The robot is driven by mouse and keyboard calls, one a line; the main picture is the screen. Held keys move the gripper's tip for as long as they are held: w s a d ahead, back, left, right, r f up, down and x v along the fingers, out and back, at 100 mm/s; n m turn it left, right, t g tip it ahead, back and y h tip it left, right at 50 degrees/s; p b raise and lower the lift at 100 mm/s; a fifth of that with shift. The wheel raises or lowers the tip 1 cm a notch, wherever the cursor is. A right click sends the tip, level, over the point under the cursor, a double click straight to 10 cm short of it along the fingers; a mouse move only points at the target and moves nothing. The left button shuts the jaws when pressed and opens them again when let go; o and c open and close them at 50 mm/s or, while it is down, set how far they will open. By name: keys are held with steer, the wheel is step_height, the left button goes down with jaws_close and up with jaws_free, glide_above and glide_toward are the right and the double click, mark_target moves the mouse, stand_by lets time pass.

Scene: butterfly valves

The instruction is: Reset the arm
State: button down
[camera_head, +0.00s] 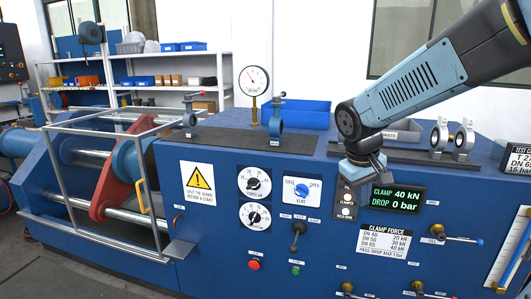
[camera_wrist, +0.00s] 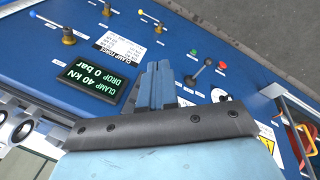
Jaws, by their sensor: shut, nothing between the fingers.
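My arm reaches in from the upper right in the head view and bends down over the blue test bench (camera_head: 330,262). My gripper (camera_head: 352,178) points down in front of the bench's upper front edge, just left of the green display reading "CLAMP 40 kN, DROP 0 bar" (camera_head: 395,198). In the wrist view my gripper (camera_wrist: 160,76) has its fingers together and empty. The same display (camera_wrist: 103,77) lies left of the fingers there. Part of the panel behind the gripper is hidden.
The panel carries a blue vent knob (camera_head: 301,191), a black lever (camera_head: 297,236), two dials and small brass-stemmed valves. On the bench top stand a pressure gauge (camera_head: 254,82), a blue bin (camera_head: 300,115) and valve bodies (camera_head: 463,138). A guard frame (camera_head: 100,175) is at left.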

steer(key=s+r+m+t+y, duration=0.2)
steer(key=s+r, duration=0.4)
steer(key=s, duration=0.8)
steer(key=shift+d+m+t, duration=0.25)
steer(key=shift+m+t, duration=0.45)
steer(key=shift+m, duration=0.1)
steer(key=c, duration=1.8)
jaws_free()
